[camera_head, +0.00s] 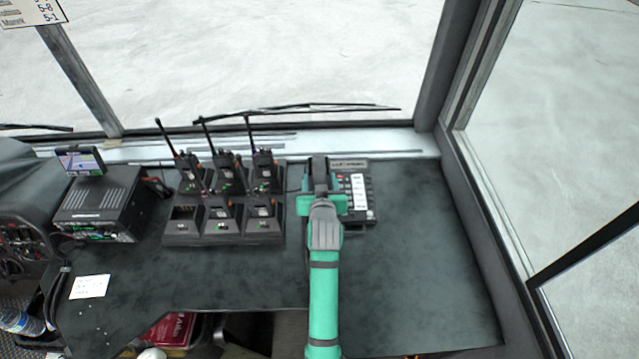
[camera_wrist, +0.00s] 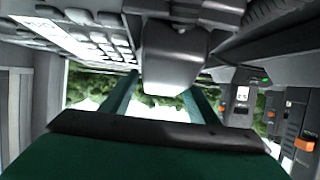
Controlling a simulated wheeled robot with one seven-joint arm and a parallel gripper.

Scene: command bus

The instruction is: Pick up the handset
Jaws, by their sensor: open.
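The dark grey handset (camera_head: 319,172) lies along the left side of the desk phone (camera_head: 360,190), on the dashboard top. My gripper (camera_head: 322,203) is at the handset's near part, with one finger on each side of it. In the wrist view the handset's rounded end (camera_wrist: 175,55) sits between the two green fingers of my open gripper (camera_wrist: 162,95). Gaps show beside it there, and I see no firm grip on it. My arm and gripper hide the handset's near end in the head view.
A charger rack (camera_head: 222,237) with several handheld radios stands close to the left, their antennas upright. A radio unit (camera_head: 100,208) with a small screen stands farther left. The windscreen ledge (camera_head: 395,142) runs behind the phone. The dashboard top (camera_head: 430,250) is clear on the right.

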